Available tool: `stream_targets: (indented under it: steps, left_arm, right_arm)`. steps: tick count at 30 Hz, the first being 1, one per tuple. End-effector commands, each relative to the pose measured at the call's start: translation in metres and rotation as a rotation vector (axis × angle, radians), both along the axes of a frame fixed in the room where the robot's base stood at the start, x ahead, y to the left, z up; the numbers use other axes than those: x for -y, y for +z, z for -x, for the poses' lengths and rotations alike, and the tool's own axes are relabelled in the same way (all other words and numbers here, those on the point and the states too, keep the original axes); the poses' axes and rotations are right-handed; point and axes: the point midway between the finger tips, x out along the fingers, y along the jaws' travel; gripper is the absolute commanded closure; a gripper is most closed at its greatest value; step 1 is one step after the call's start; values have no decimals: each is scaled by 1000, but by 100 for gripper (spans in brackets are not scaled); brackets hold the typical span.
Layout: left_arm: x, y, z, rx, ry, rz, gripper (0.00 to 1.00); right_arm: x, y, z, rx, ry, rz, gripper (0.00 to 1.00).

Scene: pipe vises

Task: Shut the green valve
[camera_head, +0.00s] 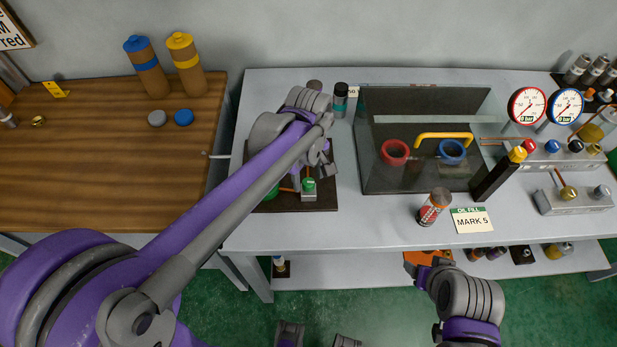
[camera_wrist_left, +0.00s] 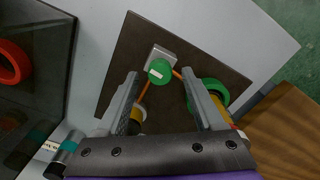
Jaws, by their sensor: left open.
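A round green knob (camera_head: 308,184) with a pale label sits on a small grey block on a dark board (camera_head: 322,206) at the bench's left end. In the left wrist view the green knob (camera_wrist_left: 160,71) lies between and just beyond my left fingertips. A larger green ring (camera_wrist_left: 213,92) lies beside the right-hand finger, partly hidden by it. The pictures do not show which of the two is the valve. My left gripper (camera_wrist_left: 160,82) is open and empty above the board; contact with the knob is not visible. My right gripper (camera_head: 428,272) is low at the bench front, its jaws unclear.
A glass-walled box (camera_head: 365,150) with red and blue rings stands right of the board. A dark cylinder with a teal band (camera_head: 340,101) stands behind the board. A spray can (camera_head: 434,206) and an oil fill card (camera_head: 472,220) are in front. A wooden table (camera_head: 90,180) is left.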

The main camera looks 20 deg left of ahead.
Motion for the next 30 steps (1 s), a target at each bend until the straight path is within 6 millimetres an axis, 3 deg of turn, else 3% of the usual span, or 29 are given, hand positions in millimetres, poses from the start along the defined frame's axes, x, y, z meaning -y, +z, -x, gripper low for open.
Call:
stream_targets:
  steps: [11,23,30]
  left_arm:
    - [0,-8,0,0,0,0,31]
    - [0,-8,0,0,0,0,99]
    - [0,-8,0,0,-5,0,100]
  right_arm:
    - [0,-1,0,0,0,0,31]
    - [0,-1,0,0,0,0,31]
    - [0,-1,0,0,0,0,31]
